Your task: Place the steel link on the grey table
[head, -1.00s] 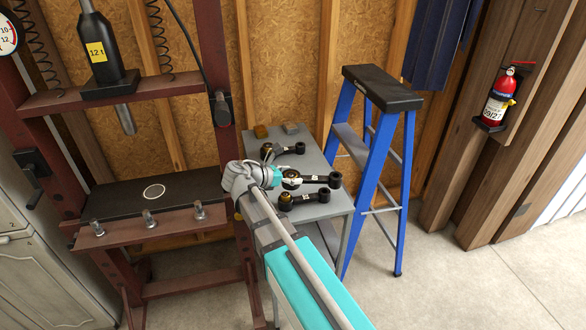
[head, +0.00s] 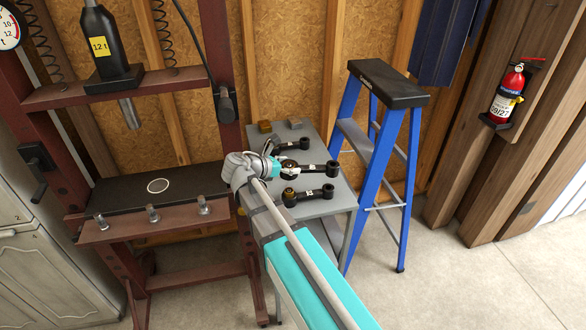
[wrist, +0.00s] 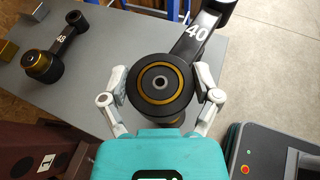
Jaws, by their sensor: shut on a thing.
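The black steel link marked 40 (wrist: 192,42) has its large gold-ringed end between the two fingers of my gripper (wrist: 161,84). My gripper is shut on that end. In the head view, this link (head: 318,170) points right from my gripper (head: 282,168), over the grey table (head: 340,205). Whether it touches the tabletop is hard to tell. A second link (head: 314,194) lies in front of it. A third link (head: 294,145) lies behind. A link marked 48 (wrist: 60,48) lies on the grey tabletop (wrist: 95,85) in the wrist view.
A yellowish block (head: 264,126) and a grey block (head: 295,123) sit at the table's back. A blue stepladder (head: 408,165) stands close on the right. The red-brown press (head: 150,225) stands on the left. The table's back right corner looks bare.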

